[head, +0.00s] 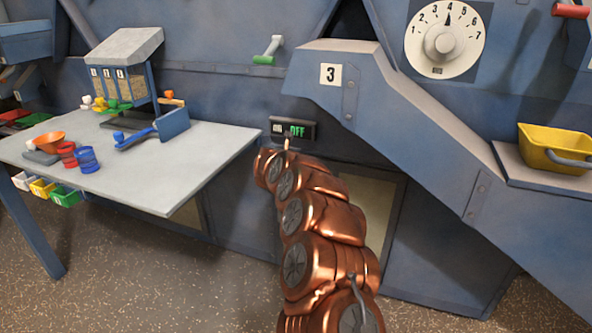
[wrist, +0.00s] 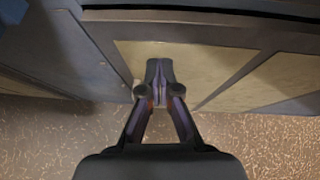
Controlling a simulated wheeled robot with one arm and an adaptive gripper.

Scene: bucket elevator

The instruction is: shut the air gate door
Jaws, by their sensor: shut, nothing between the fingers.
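My gripper (wrist: 159,78) is shut with nothing between its fingertips. In the wrist view its tips are in front of a tan panel (wrist: 190,58) set in a dark blue frame; I cannot tell whether they touch it. A tan panel (head: 378,205) also shows low on the blue machine in the head view, partly behind my copper arm. I cannot tell whether this panel is the air gate door, or how far any door stands open. In the head view my gripper is hidden by my arm.
A grey table (head: 215,145) at the left bears cups and a small blue stand. An OFF switch box (head: 307,131) is above my arm. A sloping blue chute (head: 425,150) and a yellow bucket (head: 555,148) are at the right. The speckled floor is clear in front.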

